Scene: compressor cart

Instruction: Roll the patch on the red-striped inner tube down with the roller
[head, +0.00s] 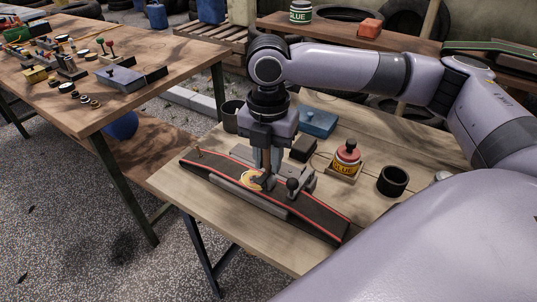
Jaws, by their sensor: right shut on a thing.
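The red-striped inner tube (325,217) lies flat as a long black strip with red edges across the front of the light wooden bench. My right gripper (266,168) points down over the middle of the tube and is shut on the roller, whose brown handle shows only in part between the fingers. A yellow, rounded piece, which looks like the patch (250,180), shows on the tube just left of the fingertips. The roller's lower end is mostly hidden, so I cannot tell whether it touches the patch. My left gripper is not in view.
A grey clamp with a black knob (293,185) stands right beside my gripper. Behind are a dark block (303,149), a blue box (317,122), a red-topped glue pot (346,158) and black cups (392,180). Another cluttered table (150,95) stands at left.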

